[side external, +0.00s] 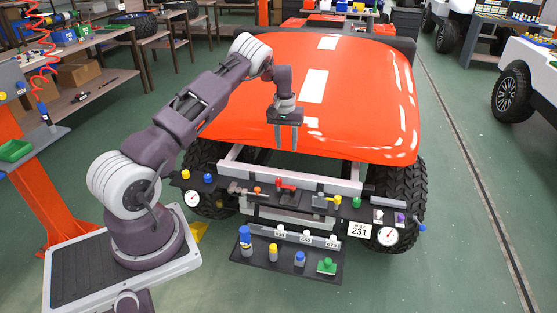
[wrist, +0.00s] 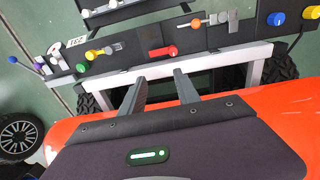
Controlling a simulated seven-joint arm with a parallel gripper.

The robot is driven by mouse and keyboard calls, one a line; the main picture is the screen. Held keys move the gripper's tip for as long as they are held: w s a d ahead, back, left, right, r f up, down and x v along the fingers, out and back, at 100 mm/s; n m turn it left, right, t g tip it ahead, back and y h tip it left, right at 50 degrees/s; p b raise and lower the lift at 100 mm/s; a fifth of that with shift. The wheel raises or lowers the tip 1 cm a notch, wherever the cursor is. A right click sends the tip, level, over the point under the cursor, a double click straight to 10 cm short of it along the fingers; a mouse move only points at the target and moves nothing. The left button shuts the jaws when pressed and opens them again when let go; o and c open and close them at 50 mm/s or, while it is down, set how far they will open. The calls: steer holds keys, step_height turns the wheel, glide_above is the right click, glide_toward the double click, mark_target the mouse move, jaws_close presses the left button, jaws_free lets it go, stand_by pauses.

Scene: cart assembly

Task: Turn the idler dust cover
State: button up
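No part is labelled as the idler dust cover, and I cannot tell which one it is. Candidates sit on the black panel (side external: 235,186) across the cart front: a red handle (side external: 285,186), an orange-knobbed fitting (side external: 257,190), a yellow lever on a grey block (side external: 322,201) and a green knob (side external: 356,202). In the wrist view, the red handle (wrist: 163,52), orange fitting (wrist: 196,23) and yellow lever (wrist: 95,53) lie beyond the fingertips. My gripper (side external: 287,149) points down, open and empty, above and behind the panel, near the orange hood's front edge.
The orange hood (side external: 340,110) lies close behind my gripper. A lower black tray (side external: 255,257) holds blue, yellow and green pieces. Floor in front is clear.

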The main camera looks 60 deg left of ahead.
glide_above(278, 180)
steer(key=shift+g, duration=0.3)
step_height(278, 180, down, 8)
steer(key=shift+w+f, duration=0.1)
steer(key=shift+f, duration=0.05)
step_height(278, 180, down, 9)
steer(key=shift+c, duration=0.2)
steer(key=c, duration=0.7)
steer(key=m, duration=0.2)
steer(key=shift+w+r+m, duration=0.1)
steer(key=shift+r+m, duration=0.1)
steer(key=shift+m, duration=0.2)
steer(key=m, duration=0.3)
steer(key=shift+m, duration=0.3)
steer(key=m, duration=0.3)
steer(key=shift+m, duration=0.3)
steer(key=m, duration=0.3)
steer(key=shift+m, duration=0.4)
steer(key=m, duration=1.6)
steer(key=o, duration=1)
